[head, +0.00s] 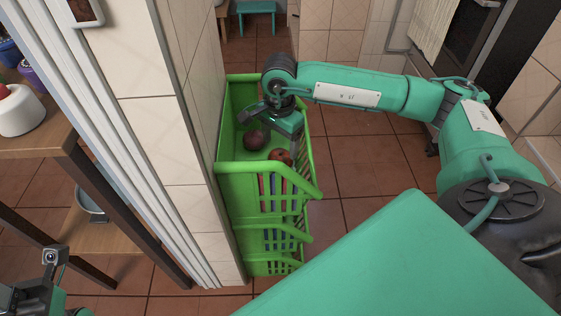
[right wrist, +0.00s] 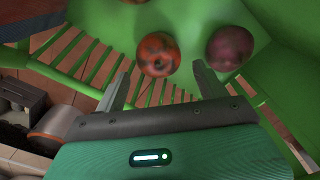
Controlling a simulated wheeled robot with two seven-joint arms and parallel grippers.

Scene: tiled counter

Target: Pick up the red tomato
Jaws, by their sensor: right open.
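A red round fruit with orange patches, which I take for the red tomato (head: 281,157), lies in the top green basket (head: 240,177). In the right wrist view the tomato (right wrist: 158,54) sits just ahead of and between my fingertips. My right gripper (right wrist: 161,78) is open with nothing held; in the head view it (head: 287,138) reaches down into the basket, partly hidden by its own wrist. A darker purplish round item (head: 253,140) lies beside the tomato; it also shows in the right wrist view (right wrist: 229,48). My left gripper (head: 50,262) shows only in part at the lower left.
The baskets are stacked against a tiled wall end (head: 185,150). Slatted basket sides surround my right gripper closely. A wooden table (head: 38,142) with a white pot (head: 20,112) stands left of the wall. Tiled floor (head: 355,165) is clear to the right.

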